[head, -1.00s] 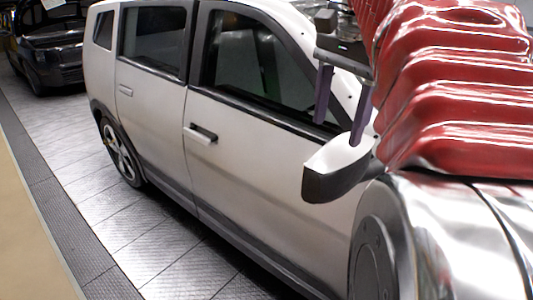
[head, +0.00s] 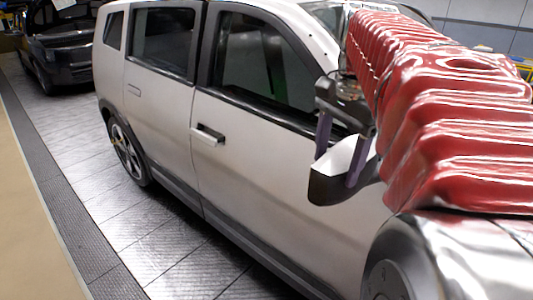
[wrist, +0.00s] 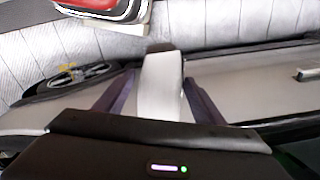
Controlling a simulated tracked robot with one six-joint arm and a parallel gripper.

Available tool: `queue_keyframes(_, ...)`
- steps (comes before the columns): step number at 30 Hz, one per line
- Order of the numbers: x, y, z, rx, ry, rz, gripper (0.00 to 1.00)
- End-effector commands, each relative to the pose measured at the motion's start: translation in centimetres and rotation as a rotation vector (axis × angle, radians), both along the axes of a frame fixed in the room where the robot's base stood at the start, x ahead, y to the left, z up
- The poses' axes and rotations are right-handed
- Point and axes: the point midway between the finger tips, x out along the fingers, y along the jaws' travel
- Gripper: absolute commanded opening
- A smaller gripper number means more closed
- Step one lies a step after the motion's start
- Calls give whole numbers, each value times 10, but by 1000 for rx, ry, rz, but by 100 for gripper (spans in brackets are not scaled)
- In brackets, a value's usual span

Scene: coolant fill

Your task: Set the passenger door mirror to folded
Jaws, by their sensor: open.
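The passenger door mirror (head: 325,189) has a white cap and a dark housing. It sticks out from the side of the white car (head: 270,165), near the front of the front door. My gripper (head: 337,172) is open and low over the mirror, with one purple finger on each side of it. In the wrist view, the mirror (wrist: 160,88) stands between the two fingers of my gripper (wrist: 160,80), with a narrow gap visible on either side. Whether a finger touches the mirror is unclear. My arm hides part of the mirror's base.
The front door handle (head: 207,134) is left of the mirror; the door panel between them is clear. A dark car (head: 62,45) stands at the back left. The tiled floor (head: 160,240) beside the white car is free.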

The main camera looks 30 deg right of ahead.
Motion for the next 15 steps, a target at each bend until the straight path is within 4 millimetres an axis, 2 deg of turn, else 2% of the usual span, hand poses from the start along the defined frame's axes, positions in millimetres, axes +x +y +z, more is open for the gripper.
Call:
queue_keyframes(7, 2, 0, -35, 1, 2, 0, 63)
queue_keyframes(15, 4, 0, -48, 0, 0, -1, 63)
